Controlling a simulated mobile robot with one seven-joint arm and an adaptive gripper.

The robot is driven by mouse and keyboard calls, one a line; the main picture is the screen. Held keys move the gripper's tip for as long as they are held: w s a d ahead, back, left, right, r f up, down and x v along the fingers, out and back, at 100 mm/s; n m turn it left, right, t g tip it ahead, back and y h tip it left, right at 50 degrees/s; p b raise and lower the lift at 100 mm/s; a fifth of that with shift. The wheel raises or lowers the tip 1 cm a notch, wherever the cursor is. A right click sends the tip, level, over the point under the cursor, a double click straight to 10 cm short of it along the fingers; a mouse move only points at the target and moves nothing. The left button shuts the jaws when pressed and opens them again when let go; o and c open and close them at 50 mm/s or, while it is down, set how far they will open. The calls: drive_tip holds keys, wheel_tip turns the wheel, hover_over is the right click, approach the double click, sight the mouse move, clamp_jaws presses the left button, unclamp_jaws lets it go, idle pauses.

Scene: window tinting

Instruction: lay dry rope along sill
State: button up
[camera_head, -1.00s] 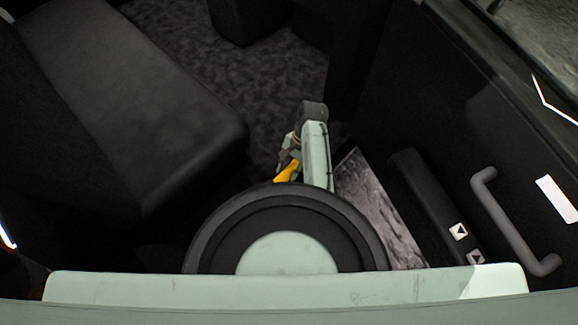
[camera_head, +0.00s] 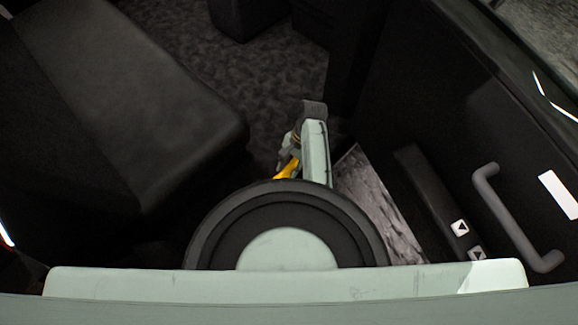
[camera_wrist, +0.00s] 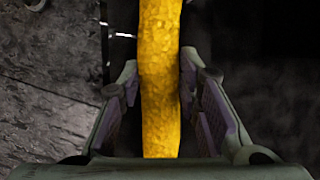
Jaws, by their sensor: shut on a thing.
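The yellow, rough-surfaced rope (camera_wrist: 160,85) runs top to bottom through the middle of the wrist view. My gripper (camera_wrist: 159,65) has a finger on each side of it and is shut on it. In the head view a small yellow piece of the rope (camera_head: 287,170) shows beside my pale arm link, low over the floor area. The rest of the rope is hidden by my arm and base or out of frame. The window edge (camera_head: 500,65) runs along the upper right of the head view, above the dark door panel; I cannot tell the sill exactly.
A dark padded seat (camera_head: 125,95) fills the left. The dark door panel (camera_head: 430,100) on the right carries a grey handle (camera_head: 510,215) and a black strip with white arrow buttons (camera_head: 460,228). Patterned carpet (camera_head: 245,75) lies open between seat and door.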

drive_tip(key=shift+f, duration=0.15)
drive_tip(key=o, duration=1.3)
drive_tip(key=v, duration=1.2)
